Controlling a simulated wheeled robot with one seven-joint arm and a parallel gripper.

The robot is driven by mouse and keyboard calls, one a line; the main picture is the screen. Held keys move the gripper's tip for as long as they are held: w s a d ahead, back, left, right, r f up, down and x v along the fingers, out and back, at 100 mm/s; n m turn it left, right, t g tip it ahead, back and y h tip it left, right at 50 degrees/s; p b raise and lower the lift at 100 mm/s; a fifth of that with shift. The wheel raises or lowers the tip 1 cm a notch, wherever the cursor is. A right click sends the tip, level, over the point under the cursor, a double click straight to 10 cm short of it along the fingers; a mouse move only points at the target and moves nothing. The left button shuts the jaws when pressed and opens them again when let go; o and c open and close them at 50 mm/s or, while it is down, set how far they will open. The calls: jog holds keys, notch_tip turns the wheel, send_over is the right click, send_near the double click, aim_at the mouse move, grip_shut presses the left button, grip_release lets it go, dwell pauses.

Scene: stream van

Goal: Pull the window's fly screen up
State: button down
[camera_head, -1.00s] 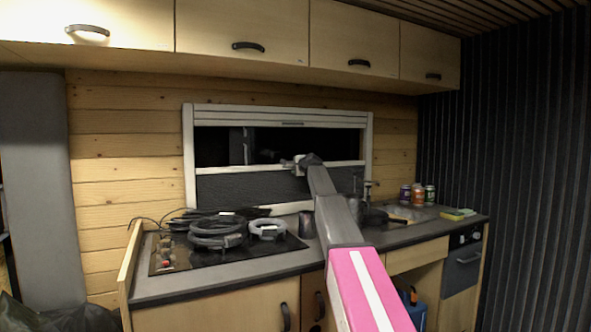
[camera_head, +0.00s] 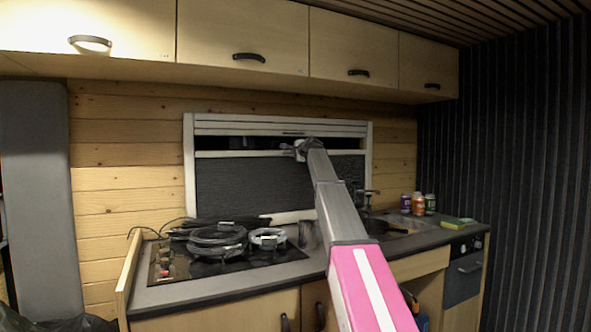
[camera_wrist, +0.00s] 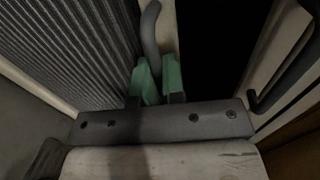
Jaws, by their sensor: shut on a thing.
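The window's fly screen (camera_head: 250,188) is a dark pleated sheet that fills most of the white window frame (camera_head: 190,165). Its pale top rail (camera_head: 235,154) is near the top of the frame, with a narrow dark gap above it. In the head view my gripper (camera_head: 301,149) is at this rail, partly hidden by my arm. In the wrist view the green fingers of my gripper (camera_wrist: 158,78) are closed around a grey curved handle (camera_wrist: 151,30). The pleated screen (camera_wrist: 75,45) lies left of the fingers and the dark opening lies right.
A counter (camera_head: 180,292) runs below the window, with a black hob (camera_head: 285,252) carrying coiled cables (camera_head: 217,237). A tap, several cans (camera_head: 418,204) and a sponge (camera_head: 455,223) are at the right. Wooden overhead cabinets (camera_head: 240,35) hang above the window.

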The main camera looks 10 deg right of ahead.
notch_tip(320, 180, up, 6)
jog(key=shift+r, duration=0.2)
jog(key=c, duration=1.2)
grip_release()
jog(key=shift+c, duration=0.2)
jog(key=shift+f, duration=0.1)
